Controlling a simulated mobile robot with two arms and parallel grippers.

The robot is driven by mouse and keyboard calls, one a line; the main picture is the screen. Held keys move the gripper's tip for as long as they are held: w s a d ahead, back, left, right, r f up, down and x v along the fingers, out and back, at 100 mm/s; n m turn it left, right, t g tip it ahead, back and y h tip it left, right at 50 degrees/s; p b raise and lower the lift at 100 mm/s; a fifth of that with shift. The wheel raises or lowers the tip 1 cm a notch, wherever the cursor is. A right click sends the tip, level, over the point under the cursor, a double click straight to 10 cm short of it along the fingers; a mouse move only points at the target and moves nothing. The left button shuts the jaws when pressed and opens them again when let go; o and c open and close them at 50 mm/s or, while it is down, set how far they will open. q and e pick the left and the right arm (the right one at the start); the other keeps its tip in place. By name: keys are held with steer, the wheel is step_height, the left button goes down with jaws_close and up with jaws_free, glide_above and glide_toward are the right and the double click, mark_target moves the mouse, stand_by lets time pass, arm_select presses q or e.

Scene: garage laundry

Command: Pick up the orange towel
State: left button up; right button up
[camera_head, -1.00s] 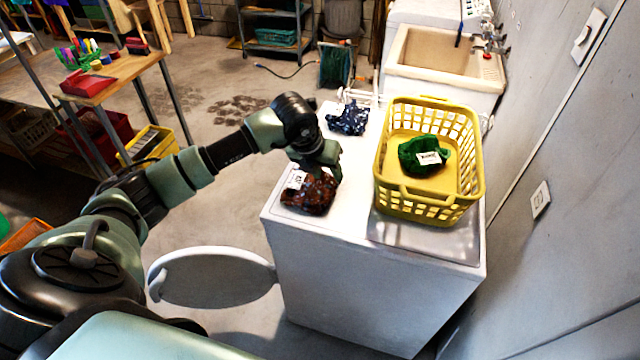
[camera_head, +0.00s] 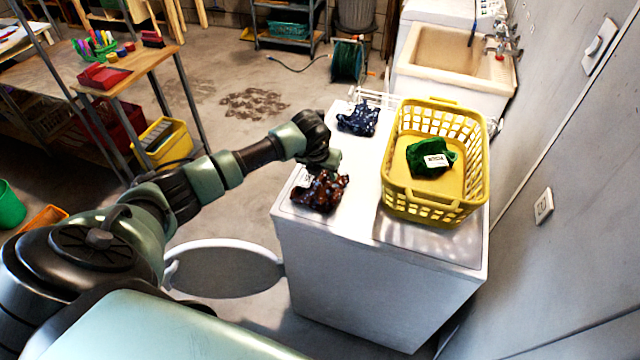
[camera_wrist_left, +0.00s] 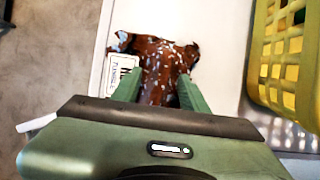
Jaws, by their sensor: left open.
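The towel (camera_head: 320,194) is a crumpled, dark orange-brown cloth with pale specks, lying on the front left of the white machine's top. It also shows in the left wrist view (camera_wrist_left: 160,58), with a white printed label at its left. My left gripper (camera_head: 331,165) is at the far side of the towel in the head view, and its fingertips are hard to make out there. In the left wrist view its two green fingers (camera_wrist_left: 158,92) are apart, with part of the towel showing between them. I cannot tell whether they touch it. My right gripper is out of view.
A yellow basket (camera_head: 391,190) with a green cloth (camera_head: 430,158) stands on the right of the machine top (camera_head: 360,185). A dark blue cloth (camera_head: 357,119) lies at the back left. A sink (camera_head: 452,55) is behind, and a wall (camera_head: 570,200) runs along the right.

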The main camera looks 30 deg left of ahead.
arm_select(q)
jaws_close()
steer(key=shift+r, duration=0.1)
stand_by(1.2)
